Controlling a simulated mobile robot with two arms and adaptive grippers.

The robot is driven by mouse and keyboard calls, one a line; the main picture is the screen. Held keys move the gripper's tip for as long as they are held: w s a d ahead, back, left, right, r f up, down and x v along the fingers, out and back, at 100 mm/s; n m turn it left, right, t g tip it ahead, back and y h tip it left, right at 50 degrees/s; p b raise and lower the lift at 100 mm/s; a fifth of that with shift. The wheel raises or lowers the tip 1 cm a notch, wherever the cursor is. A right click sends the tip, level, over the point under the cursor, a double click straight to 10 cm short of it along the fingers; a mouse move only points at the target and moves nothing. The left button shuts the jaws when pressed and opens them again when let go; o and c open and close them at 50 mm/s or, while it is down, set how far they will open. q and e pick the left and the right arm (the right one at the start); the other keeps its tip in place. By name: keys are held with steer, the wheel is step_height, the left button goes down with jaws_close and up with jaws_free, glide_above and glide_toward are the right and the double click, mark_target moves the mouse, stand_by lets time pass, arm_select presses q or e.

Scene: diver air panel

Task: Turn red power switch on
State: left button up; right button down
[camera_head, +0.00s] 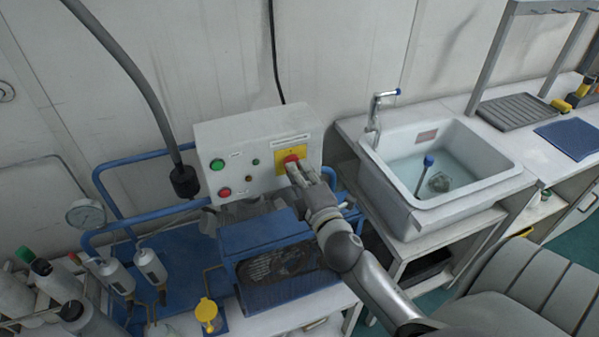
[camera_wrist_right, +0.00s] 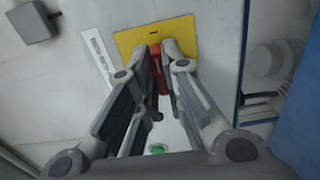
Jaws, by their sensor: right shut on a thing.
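The red power switch (camera_head: 291,159) sits on a yellow plate (camera_head: 304,152) at the right of the white control box (camera_head: 235,133). In the right wrist view the red switch (camera_wrist_right: 155,70) stands between my fingers, in front of the yellow plate (camera_wrist_right: 185,36). My right gripper (camera_head: 296,171) is at the switch, with its fingers shut on it. The fingers hide part of the switch, so its exact turn is hard to tell. My left gripper is not in view.
The box also carries a green button (camera_head: 217,164) and a red button (camera_head: 224,192). A blue-framed compressor (camera_head: 265,235) stands below the box. A sink (camera_head: 440,165) is to the right. A thick grey hose (camera_head: 135,75) hangs at the left, beside bottles and a gauge (camera_head: 86,214).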

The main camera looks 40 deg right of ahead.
steer(key=c, duration=1.5)
jaws_free()
steer(key=shift+c, duration=0.2)
steer(key=v, duration=1.2)
